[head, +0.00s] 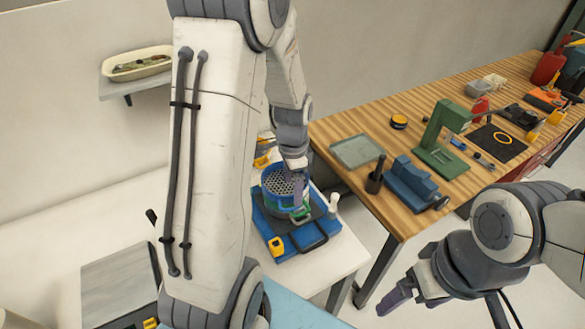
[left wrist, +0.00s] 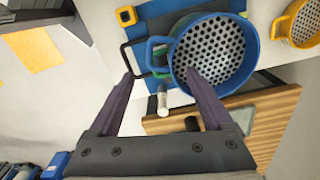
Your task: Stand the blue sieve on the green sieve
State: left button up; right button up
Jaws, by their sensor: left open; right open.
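My right gripper (head: 390,296) is open and empty, away from the sieves.
A yellow sieve (left wrist: 282,27) stands beside the blue one. A small white cylinder (head: 333,203) stands close by. The wooden workbench (head: 350,128) at the right carries a tray, a green press (head: 440,140) and a blue vice-like tool (head: 413,184).

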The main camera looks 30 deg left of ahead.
pick_arm(q)
notch_tip(320, 180, up, 6)
jog(key=s+d+r, duration=0.2)
jog(key=s+d, duration=0.1)
jog(key=d, duration=0.4)
jog(key=s+d+r, duration=0.2)
jog(key=s+d, duration=0.1)
jog(key=d, duration=0.4)
jog(key=s+d+h, duration=0.1)
jog(key=s+d, duration=0.6)
jog(key=s, duration=0.5)
jog(key=shift+s+d+n+b, duration=0.15)
jog(key=shift+s+n+b, duration=0.2)
jog(key=shift+n+b, duration=0.05)
jog(key=shift+f, duration=0.15)
notch_tip(320, 180, down, 8)
jog(key=b, duration=0.8)
